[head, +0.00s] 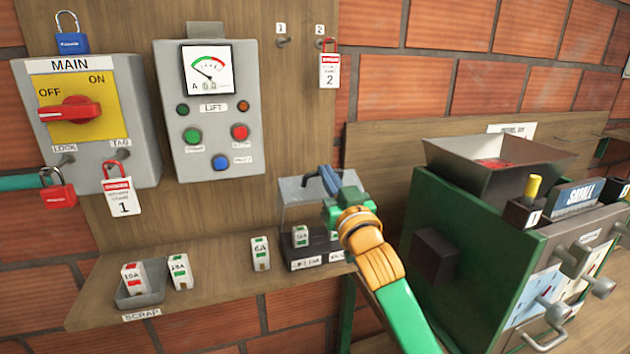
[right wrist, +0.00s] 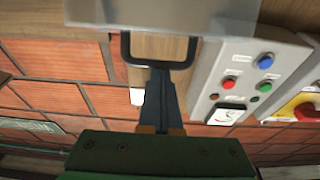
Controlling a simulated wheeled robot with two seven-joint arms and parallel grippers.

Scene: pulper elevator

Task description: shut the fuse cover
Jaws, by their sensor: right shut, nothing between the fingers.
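The fuse cover (head: 292,190) is a clear, greyish panel standing raised above the dark fuse block (head: 308,252) on the wooden shelf. Its black handle (head: 311,180) sticks out near its top; in the right wrist view the handle (right wrist: 126,50) is a U-shaped loop below the pale cover (right wrist: 165,14). My right gripper (head: 327,178) is shut and empty, its fingertips (right wrist: 160,77) at the handle's crossbar. I cannot tell if they touch it. A fuse marked with green (head: 300,236) stands in the block, partly under the cover.
A fuse (head: 261,253) stands left of the block. A scrap tray (head: 140,298) holds a red-marked fuse, with a green-marked fuse (head: 179,272) beside it. The lift panel (head: 212,110) is on the board above. A green machine (head: 470,265) stands close on the right.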

